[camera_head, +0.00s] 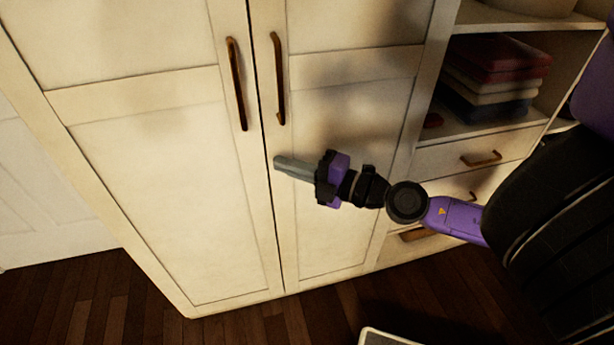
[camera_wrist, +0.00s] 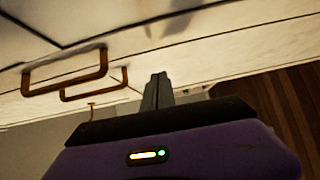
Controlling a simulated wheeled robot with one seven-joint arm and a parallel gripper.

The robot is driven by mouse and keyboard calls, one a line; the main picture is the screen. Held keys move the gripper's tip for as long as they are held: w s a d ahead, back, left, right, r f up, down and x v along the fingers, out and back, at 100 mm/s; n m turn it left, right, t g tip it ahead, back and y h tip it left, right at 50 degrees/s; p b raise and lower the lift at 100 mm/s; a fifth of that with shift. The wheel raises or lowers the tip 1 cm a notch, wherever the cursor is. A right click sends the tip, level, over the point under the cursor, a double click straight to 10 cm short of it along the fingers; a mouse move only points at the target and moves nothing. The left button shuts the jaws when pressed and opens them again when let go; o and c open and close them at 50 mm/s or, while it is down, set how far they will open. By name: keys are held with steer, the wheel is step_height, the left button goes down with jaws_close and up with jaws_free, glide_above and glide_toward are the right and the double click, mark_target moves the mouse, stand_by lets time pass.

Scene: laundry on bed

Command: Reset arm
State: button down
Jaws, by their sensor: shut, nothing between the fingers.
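My arm reaches in from the right of the head view, purple and black. My gripper (camera_head: 280,163) points left in front of the wardrobe's right door (camera_head: 335,200), below the door handles. Its fingers are together with nothing between them. In the wrist view my gripper (camera_wrist: 160,80) also shows shut and empty, with pale cabinet panels behind it. I cannot tell whether the fingertips touch the door.
The left door (camera_head: 170,190) and both handles (camera_head: 237,85) are close by; the doors look shut. Open shelves with folded clothes (camera_head: 495,75) and drawers (camera_head: 480,158) stand right of the doors. Dark wooden floor (camera_head: 270,325) is below, with a white-edged object (camera_head: 385,337) at the bottom.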

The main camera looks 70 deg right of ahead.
steer(key=shift+s+d+b, duration=0.2)
steer(key=shift+s+b, duration=0.3)
steer(key=shift+s, duration=0.15)
steer(key=shift+s+d+b, duration=0.25)
steer(key=shift+s+b, duration=0.2)
steer(key=shift+s, duration=0.15)
steer(key=shift+s+d+b, duration=0.2)
steer(key=shift+s+b, duration=0.3)
steer(key=shift+s, duration=0.15)
steer(key=s+a+f+m+g+y, duration=0.1)
steer(key=s+a+f+m, duration=0.4)
steer(key=a, duration=0.4)
steer(key=s+a+f+m+g, duration=0.1)
steer(key=s+a+f+m, duration=0.25)
steer(key=a+m, duration=0.45)
steer(key=s+a+f+m+g+y, duration=0.1)
steer(key=s+a+f+m, duration=0.3)
steer(key=a, duration=0.7)
step_height(320, 180, up, 15)
steer(key=p, duration=1.4)
steer(key=shift+s+d, duration=0.15)
steer(key=shift+s, duration=0.3)
